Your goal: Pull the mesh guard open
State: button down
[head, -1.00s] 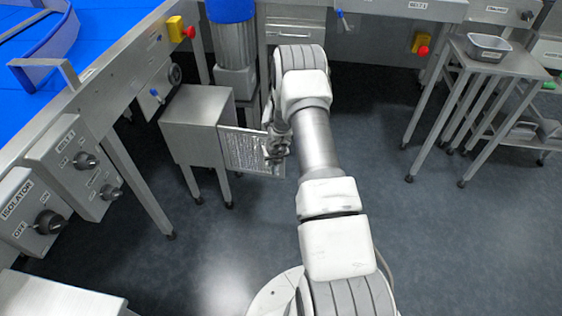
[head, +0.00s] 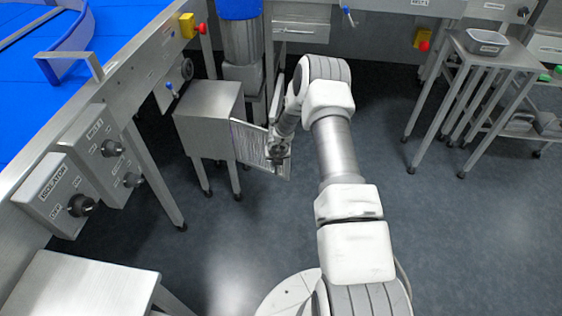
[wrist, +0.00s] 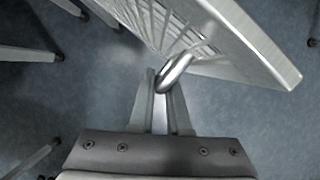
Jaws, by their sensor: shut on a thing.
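The mesh guard (head: 250,143) is a framed metal mesh panel on the side of a grey steel box (head: 208,112) in the head view. It stands out at an angle from the box. In the wrist view the guard (wrist: 215,38) fills the upper middle, its frame running to the upper right. A rounded metal handle (wrist: 174,72) sticks out from it. My gripper (wrist: 162,92) is shut on this handle, one finger on each side. In the head view my gripper (head: 277,152) is at the guard's free end, and my wrist partly hides the grip.
A blue-belted conveyor (head: 110,40) with isolator and belt switch boxes (head: 70,195) runs along the left. A steel table (head: 75,285) stands at the lower left. A stand with a metal tray (head: 486,42) is at the upper right.

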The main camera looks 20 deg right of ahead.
jog(key=shift+a, duration=0.4)
jog(key=c, duration=0.9)
grip_release()
jog(key=shift+s+d, duration=0.1)
jog(key=p+v, duration=0.4)
jog(key=v, duration=1.3)
jog(key=shift+s+r, duration=0.2)
